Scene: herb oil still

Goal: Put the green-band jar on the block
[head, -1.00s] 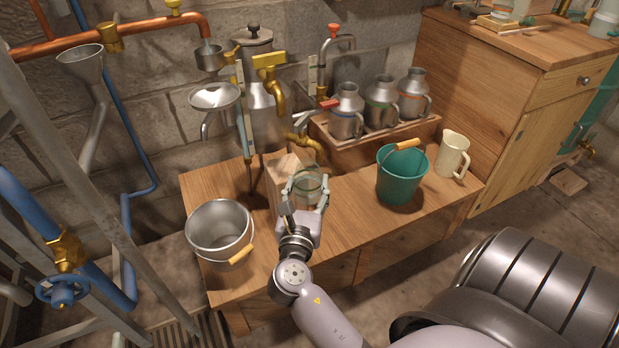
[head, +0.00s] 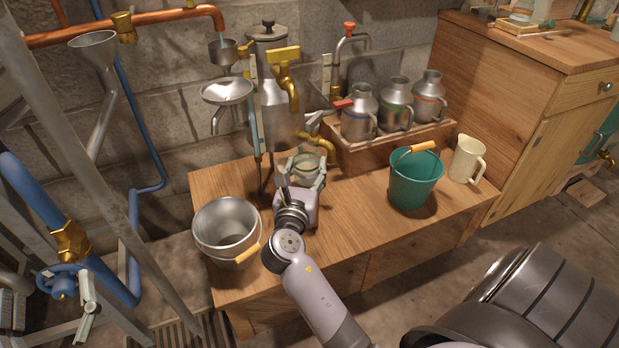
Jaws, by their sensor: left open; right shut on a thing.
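The clear glass jar (head: 309,162) is in my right gripper (head: 306,174), which is shut on it at the bench's back middle, in front of the brass spout. A green band is hard to make out. The wooden block is almost wholly hidden behind the jar and gripper. I cannot tell whether the jar touches it.
A steel pot (head: 227,225) stands left of my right gripper. A green bucket (head: 414,183) and a cream jug (head: 466,160) stand to the right. Several metal cans (head: 396,103) sit in a wooden rack behind. The bench (head: 350,215) is bare before the bucket.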

